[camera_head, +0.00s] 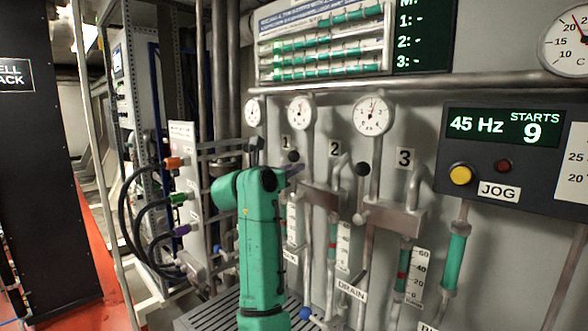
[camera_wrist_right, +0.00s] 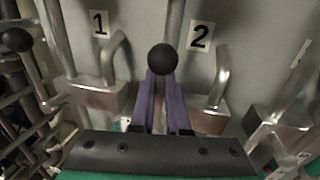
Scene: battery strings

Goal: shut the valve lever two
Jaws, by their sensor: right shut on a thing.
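The black ball knob of valve lever two (camera_head: 293,156) is left of the number 2 label (camera_head: 335,149). It also shows in the right wrist view (camera_wrist_right: 162,58). Its rod is mostly hidden by my fingers. The metal valve block two (camera_head: 324,196) is to its right, and also shows in the right wrist view (camera_wrist_right: 208,122). My right gripper (camera_wrist_right: 158,88), with purple fingers, is shut on the lever just below the knob. In the head view, the green arm hides most of this gripper (camera_head: 292,172). My left gripper is not in view.
Lever three, with its black knob (camera_head: 362,168), stands upright to the right. Lever one's knob (camera_wrist_right: 16,40) is at the left in the wrist view. Gauges (camera_head: 372,115) and pipes are above. Hoses with coloured plugs (camera_head: 175,163) are at the left.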

